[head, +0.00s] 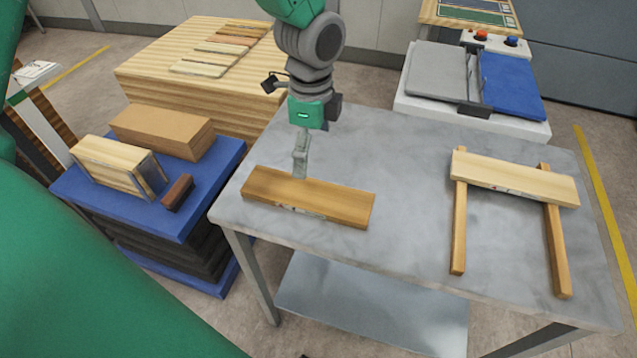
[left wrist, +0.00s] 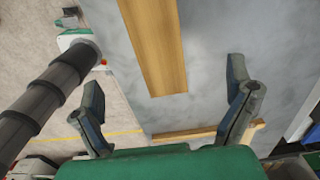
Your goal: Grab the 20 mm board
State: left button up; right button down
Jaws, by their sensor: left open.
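A brown board (head: 318,201) lies flat on the grey metal table, left of its middle. A paler board (head: 515,178) lies across two narrow wooden strips at the table's right side. I cannot read which board is 20 mm. My left gripper (head: 300,168) hangs just above and behind the brown board's far edge, apparently apart from it. In the left wrist view my left gripper (left wrist: 165,82) has its fingers spread with nothing between them, and a plain wooden board (left wrist: 157,45) lies beyond them. My right gripper is not in view.
The grey table (head: 405,190) has clear room between the boards. The strips (head: 459,215) stick out below the pale board. A blue-topped stand (head: 185,222) at left holds blocks. A wood stack (head: 200,68) stands behind, and a machine with a blue plate (head: 512,85) stands back right.

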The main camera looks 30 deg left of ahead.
pick_arm(q)
send_over(308, 192)
jog(key=f, duration=0.7)
jog(key=shift+a+f, duration=0.15)
jog(key=shift+a, duration=0.05)
jog(key=f, duration=0.4)
jog(key=shift+s+d+f+p, duration=0.15)
jog(key=shift+d+f+p, duration=0.05)
jog(key=shift+d+p, duration=0.2)
jog(key=shift+f, duration=0.3)
jog(key=shift+a+f, duration=0.1)
jog(key=shift+a, duration=0.3)
jog(key=c, duration=1.5)
jog(key=shift+c, duration=0.2)
jog(key=shift+d, duration=0.2)
